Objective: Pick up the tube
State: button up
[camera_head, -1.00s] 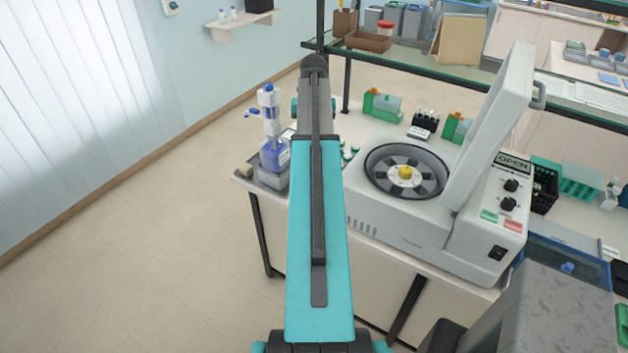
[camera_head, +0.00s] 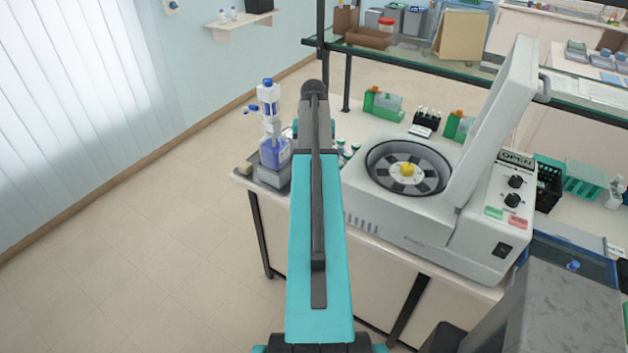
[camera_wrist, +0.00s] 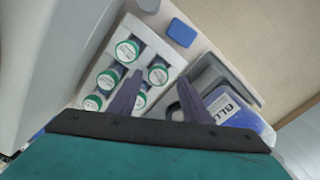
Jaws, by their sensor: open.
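Several tubes with white-topped green caps stand in a white rack (camera_wrist: 166,50) in the wrist view. One tube (camera_wrist: 158,75) lies between my fingertips in the picture, and another tube (camera_wrist: 127,50) is just left of them. My gripper (camera_wrist: 160,77) is open, its two fingers spread over the right side of the rack. I cannot tell how far the fingertips are above the caps. In the head view a few green caps (camera_head: 345,149) show beside my arm, which hides the gripper and most of the rack.
A blue-labelled dispenser bottle (camera_head: 273,150) stands in a grey tray (camera_head: 262,176) at the bench's left corner; the bottle is close to my right finger in the wrist view (camera_wrist: 232,108). A centrifuge (camera_head: 400,212) with its lid up stands right of the rack. A glass shelf (camera_head: 400,63) runs behind.

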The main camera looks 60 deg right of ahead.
jog(key=shift+f, duration=0.1)
jog(key=shift+s+f+b, duration=0.15)
jog(key=shift+f+b, duration=1.5)
jog(key=shift+f, duration=0.85)
jog(key=shift+c, duration=0.3)
jog(key=c, duration=1)
